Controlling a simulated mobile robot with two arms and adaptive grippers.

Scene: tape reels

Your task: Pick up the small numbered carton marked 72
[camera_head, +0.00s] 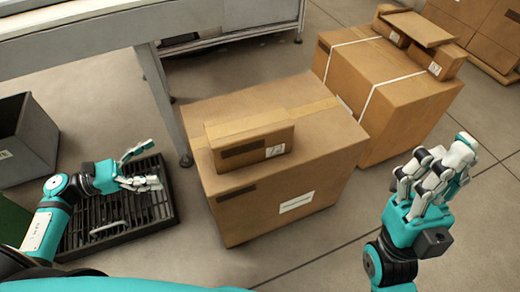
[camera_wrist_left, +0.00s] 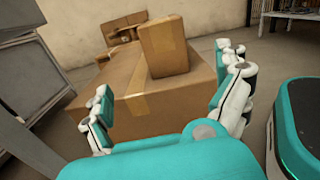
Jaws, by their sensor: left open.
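A small brown carton (camera_head: 250,140) lies on top of a large carton (camera_head: 290,205) in the middle of the head view. It has a dark strip and a white label on its front; I cannot read the number for sure. In the left wrist view the small carton (camera_wrist_left: 164,48) stands out beyond my fingers, on the large carton (camera_wrist_left: 150,98). My left gripper (camera_head: 150,168) is open and empty, left of the large carton and apart from it. It also shows spread in the left wrist view (camera_wrist_left: 168,95). My right gripper (camera_head: 440,170) is right of the large carton, its fingers bunched and overlapping.
A strapped large carton (camera_head: 380,95) behind carries small labelled cartons (camera_head: 443,62) and a flat box (camera_head: 415,28). A black slatted crate (camera_head: 165,205) lies below my left gripper. A grey bin (camera_head: 25,145) and a metal table (camera_head: 110,25) stand at left. Floor is clear in front.

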